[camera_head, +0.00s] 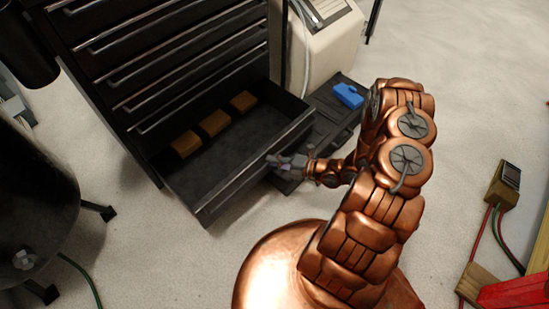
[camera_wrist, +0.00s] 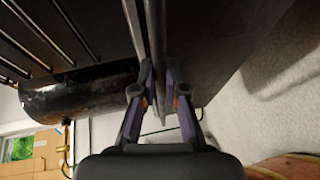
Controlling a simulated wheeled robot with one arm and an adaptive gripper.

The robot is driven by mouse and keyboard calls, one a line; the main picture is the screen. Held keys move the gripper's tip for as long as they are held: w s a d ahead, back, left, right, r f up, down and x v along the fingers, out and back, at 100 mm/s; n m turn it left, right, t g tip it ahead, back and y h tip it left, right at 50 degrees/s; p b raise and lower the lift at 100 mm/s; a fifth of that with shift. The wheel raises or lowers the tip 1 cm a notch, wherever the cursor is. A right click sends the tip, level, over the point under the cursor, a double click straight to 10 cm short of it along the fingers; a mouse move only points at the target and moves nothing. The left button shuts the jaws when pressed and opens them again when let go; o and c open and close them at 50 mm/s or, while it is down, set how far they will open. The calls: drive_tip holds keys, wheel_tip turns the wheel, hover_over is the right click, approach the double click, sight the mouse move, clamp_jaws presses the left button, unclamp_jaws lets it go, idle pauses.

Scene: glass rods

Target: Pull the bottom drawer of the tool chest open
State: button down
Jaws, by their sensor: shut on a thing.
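The black tool chest (camera_head: 110,62) stands at the upper left in the head view. Its bottom drawer (camera_head: 243,137) is pulled out well past the shut drawers above it. Three yellow-brown blocks (camera_head: 215,122) lie along the back of the drawer. A pale metal handle bar (camera_head: 240,180) runs along the drawer's front. My gripper (camera_head: 279,161) is at the right part of this front, shut on the handle. In the wrist view, the handle (camera_wrist: 156,40) passes between the two purple-grey fingers of my gripper (camera_wrist: 162,95).
A dark platform (camera_head: 325,112) with a blue object (camera_head: 348,95) lies right of the drawer, near a beige machine (camera_head: 330,45). A dark cylinder (camera_head: 35,200) stands at the left. A red object (camera_head: 515,294) is at the lower right. Floor before the drawer is clear.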

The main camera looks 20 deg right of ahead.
drive_tip(key=c, duration=1.2)
unclamp_jaws()
drive_tip(key=v, duration=1.2)
drive_tip(key=shift+r, duration=0.1)
